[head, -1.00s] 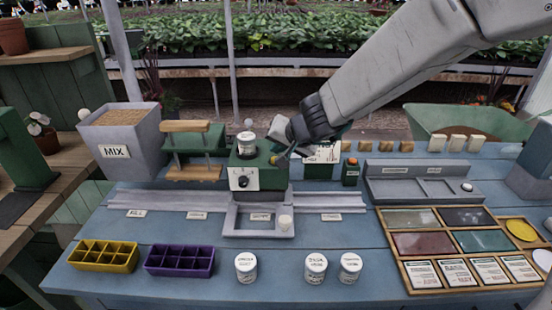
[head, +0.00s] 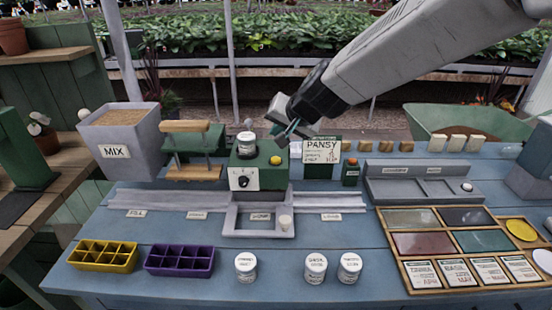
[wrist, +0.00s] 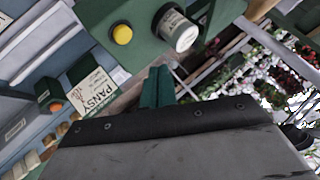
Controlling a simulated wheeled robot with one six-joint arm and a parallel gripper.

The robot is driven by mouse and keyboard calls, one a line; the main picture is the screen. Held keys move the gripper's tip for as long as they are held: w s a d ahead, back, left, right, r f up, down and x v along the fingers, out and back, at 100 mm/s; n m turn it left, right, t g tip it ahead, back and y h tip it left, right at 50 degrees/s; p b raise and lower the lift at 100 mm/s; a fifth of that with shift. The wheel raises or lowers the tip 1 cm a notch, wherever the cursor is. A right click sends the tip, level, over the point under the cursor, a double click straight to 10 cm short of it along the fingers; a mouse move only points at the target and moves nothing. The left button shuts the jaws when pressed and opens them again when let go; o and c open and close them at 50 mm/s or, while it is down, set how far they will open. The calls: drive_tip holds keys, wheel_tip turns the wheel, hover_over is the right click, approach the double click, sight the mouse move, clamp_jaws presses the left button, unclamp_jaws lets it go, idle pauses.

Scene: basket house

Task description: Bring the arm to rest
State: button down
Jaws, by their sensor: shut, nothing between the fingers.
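My gripper (head: 290,130) is shut and empty. In the head view it hangs in the air above and to the right of the green seeder machine (head: 258,172), apart from it. The machine has a yellow button (head: 275,160), a black dial and a white labelled jar (head: 246,145) on top. In the wrist view my shut fingers (wrist: 158,85) point toward the machine's side, with the yellow button (wrist: 122,34) and the jar (wrist: 178,28) beyond them.
A PANSY sign (head: 322,150) stands close below and right of my gripper. A grey MIX bin (head: 125,150) is at left. Yellow (head: 103,256) and purple (head: 180,261) trays and several jars line the front. The air above the bench's middle is free.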

idle(0.3)
drive_tip(key=s+d+f+n+g, duration=0.1)
drive_tip(key=s+d+g, duration=0.15)
drive_tip(key=s, duration=0.35)
drive_tip(key=s+d+f+n+g, duration=0.1)
drive_tip(key=s+f+n+g, duration=0.15)
drive_tip(key=s, duration=0.35)
drive_tip(key=s+d+r+h, duration=0.2)
drive_tip(key=s+d, duration=0.8)
drive_tip(key=s, duration=0.1)
drive_tip(key=s+d+r+m+g+h, duration=0.1)
drive_tip(key=s+d+r+h, duration=0.2)
drive_tip(key=s+d, duration=0.8)
drive_tip(key=shift+d+r, duration=0.15)
drive_tip(key=shift+r, duration=0.15)
